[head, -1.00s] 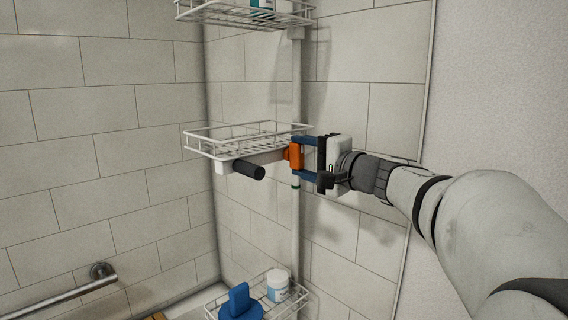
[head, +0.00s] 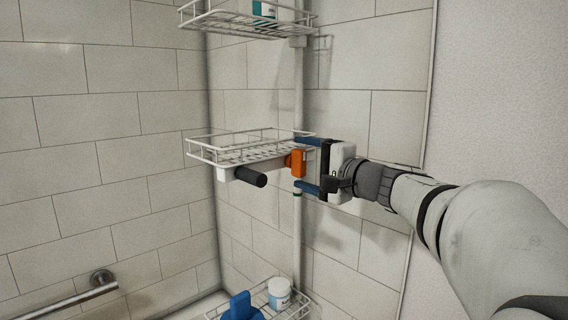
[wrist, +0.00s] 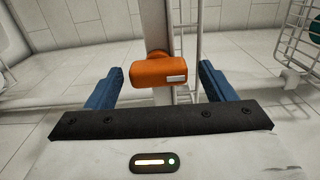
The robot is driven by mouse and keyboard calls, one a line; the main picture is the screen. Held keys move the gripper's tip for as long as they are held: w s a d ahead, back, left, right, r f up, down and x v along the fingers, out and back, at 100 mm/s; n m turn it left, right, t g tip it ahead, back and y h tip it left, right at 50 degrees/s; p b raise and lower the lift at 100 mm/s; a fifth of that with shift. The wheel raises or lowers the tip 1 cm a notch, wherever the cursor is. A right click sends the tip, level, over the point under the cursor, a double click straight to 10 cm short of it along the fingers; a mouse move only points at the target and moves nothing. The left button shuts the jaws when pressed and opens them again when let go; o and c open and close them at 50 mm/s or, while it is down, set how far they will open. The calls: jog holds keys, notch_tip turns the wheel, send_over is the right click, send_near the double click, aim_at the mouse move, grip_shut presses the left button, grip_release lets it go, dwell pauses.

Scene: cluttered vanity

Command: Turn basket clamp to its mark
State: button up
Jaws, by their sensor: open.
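The orange basket clamp (head: 299,163) sits on the white pole (head: 298,108) at the middle wire basket (head: 240,147). In the wrist view the clamp (wrist: 158,71) is a rounded orange block with a pale label on its right side. My gripper (head: 306,165) is open, with one blue finger above the clamp and one below it in the head view. In the wrist view its fingers (wrist: 160,88) stand to either side of the clamp with gaps, not touching it. A green band on the pole shows just under the lower finger.
A black handle (head: 250,176) sticks out from the middle basket's front. An upper basket (head: 245,18) holds a bottle. A lower basket (head: 268,298) holds a white jar (head: 279,293) and a blue item (head: 241,307). A metal grab bar (head: 65,303) is at lower left.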

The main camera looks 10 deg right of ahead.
jog(key=b+v, duration=0.1)
jog(key=v, duration=0.6)
jog(key=shift+s+d, duration=0.25)
jog(key=shift+s, duration=0.1)
jog(key=s+a+f+n+g+h, duration=0.1)
jog(key=s+a+f+g, duration=0.15)
jog(key=f, duration=0.35)
jog(key=s+a+f+n+g, duration=0.1)
jog(key=a+f+n+g, duration=0.15)
jog(key=a+f, duration=0.2)
jog(key=s+d+f+n+g+h, duration=0.1)
jog(key=s+f+n+g+h, duration=0.2)
jog(key=s+f, duration=0.4)
jog(key=s+d+f+n+g+h, duration=0.1)
jog(key=s+f+n+g+h, duration=0.3)
jog(key=s+f, duration=0.4)
notch_tip(320, 180, down, 7)
jog(key=shift+s+d+n+h, duration=0.25)
jog(key=shift+d+n+h, duration=0.15)
jog(key=shift+h, duration=0.6)
